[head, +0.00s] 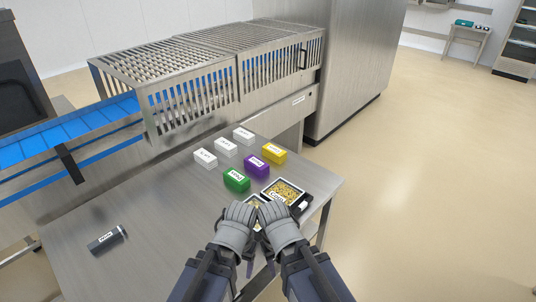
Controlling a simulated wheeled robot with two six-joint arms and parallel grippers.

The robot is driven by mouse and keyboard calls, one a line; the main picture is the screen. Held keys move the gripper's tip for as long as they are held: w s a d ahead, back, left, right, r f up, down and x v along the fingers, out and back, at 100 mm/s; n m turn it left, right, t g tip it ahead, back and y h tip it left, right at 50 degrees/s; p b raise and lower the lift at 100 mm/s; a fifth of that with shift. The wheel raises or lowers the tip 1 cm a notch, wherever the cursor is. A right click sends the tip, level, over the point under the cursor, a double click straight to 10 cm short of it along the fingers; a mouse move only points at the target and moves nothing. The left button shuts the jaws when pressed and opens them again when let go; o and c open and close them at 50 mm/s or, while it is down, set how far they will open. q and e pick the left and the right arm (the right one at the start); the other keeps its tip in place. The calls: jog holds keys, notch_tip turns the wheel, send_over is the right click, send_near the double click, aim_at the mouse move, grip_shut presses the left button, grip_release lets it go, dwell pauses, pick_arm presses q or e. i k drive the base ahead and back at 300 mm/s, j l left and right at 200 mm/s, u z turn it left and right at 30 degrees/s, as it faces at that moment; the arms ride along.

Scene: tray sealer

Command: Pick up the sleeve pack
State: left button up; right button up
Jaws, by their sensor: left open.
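Which item is the sleeve pack I cannot tell for sure, as the labels are too small to read. A dark grey cylinder-like pack (107,240) with a white label lies alone on the left of the steel table. My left gripper (238,214) is open at the table's front right, well to the right of that pack. My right gripper (275,213) is close beside it; its jaws are not clear. Both are over or in front of a black tray with yellowish filling (282,190) and another partly hidden tray.
White boxes (205,158), a green box (236,180), a purple box (256,166) and a yellow box (274,153) stand mid-table. A caged conveyor machine (190,110) with a blue belt (70,138) lines the back. The table's left middle is clear.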

aim_at(237, 179)
jog(key=i+l+u, duration=0.3)
jog(key=i+l, duration=0.15)
jog(key=i+l+u, duration=0.1)
jog(key=l, duration=0.3)
jog(key=i+l+u, duration=0.3)
jog(key=l, duration=0.35)
jog(key=i+l+u, duration=0.15)
jog(key=l, duration=0.25)
jog(key=i+l+u, duration=0.1)
jog(key=i+l, duration=0.15)
jog(key=l, duration=0.1)
